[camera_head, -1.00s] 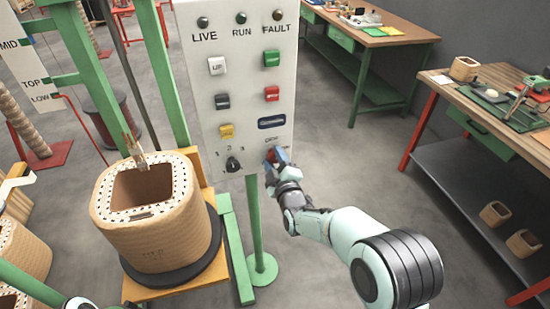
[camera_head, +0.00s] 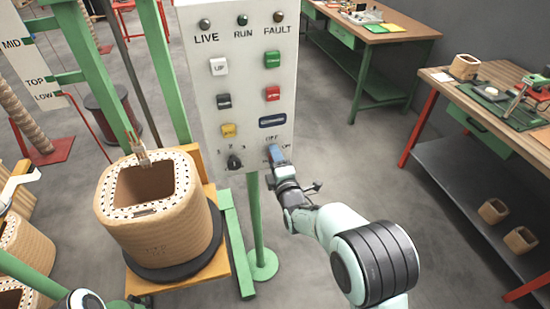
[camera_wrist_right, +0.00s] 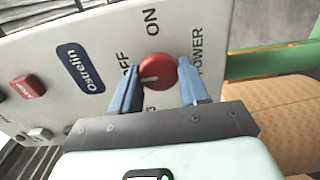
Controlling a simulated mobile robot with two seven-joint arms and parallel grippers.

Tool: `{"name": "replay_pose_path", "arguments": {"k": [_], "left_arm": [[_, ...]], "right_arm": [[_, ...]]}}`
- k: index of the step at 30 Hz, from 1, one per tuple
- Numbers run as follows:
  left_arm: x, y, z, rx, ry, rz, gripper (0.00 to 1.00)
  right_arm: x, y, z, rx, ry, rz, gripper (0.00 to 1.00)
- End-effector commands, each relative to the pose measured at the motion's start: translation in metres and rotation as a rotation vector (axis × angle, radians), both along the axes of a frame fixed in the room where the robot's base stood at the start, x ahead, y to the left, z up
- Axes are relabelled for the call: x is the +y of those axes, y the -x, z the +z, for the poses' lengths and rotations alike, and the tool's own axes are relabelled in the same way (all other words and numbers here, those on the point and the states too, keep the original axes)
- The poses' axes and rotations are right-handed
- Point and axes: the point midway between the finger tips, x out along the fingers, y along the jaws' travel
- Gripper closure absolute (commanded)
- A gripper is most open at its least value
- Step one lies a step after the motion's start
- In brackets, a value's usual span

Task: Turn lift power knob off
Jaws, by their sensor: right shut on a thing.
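The white control panel (camera_head: 245,100) stands on a green post in the head view, and its red power knob (camera_wrist_right: 158,72) shows in the right wrist view. The white mark on the knob points left, toward the OFF label (camera_wrist_right: 124,72); the ON label (camera_wrist_right: 151,21) is above it. My right gripper (camera_wrist_right: 158,85) has its blue fingers on both sides of the knob and is shut on it. In the head view my right gripper (camera_head: 276,154) covers the knob at the panel's lower right corner. My left gripper is not in view.
Beside the knob is a black selector knob (camera_head: 234,161), with several push buttons above. Workbenches (camera_head: 500,95) stand to the right. The floor between is clear.

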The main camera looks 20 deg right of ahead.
Motion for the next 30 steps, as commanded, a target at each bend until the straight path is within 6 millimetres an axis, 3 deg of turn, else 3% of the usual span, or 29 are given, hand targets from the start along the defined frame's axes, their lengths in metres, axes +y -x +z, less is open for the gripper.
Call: {"name": "replay_pose_path", "arguments": {"k": [13, 14, 16, 26, 30], "left_arm": [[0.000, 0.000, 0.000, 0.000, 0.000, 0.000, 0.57], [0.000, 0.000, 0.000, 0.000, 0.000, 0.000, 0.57], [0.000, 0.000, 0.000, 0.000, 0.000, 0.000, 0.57], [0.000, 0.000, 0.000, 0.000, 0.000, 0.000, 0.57], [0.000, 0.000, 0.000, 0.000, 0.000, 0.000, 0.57]], "right_arm": [[0.000, 0.000, -0.001, 0.001, 0.013, 0.001, 0.86], [0.000, 0.000, -0.001, 0.002, 0.013, 0.001, 0.52], [0.000, 0.000, -0.001, 0.001, 0.013, 0.001, 0.31], [0.000, 0.002, 0.000, 0.001, 0.010, 0.000, 0.31], [0.000, 0.014, 0.000, 0.000, 0.008, 0.001, 0.31]]}}
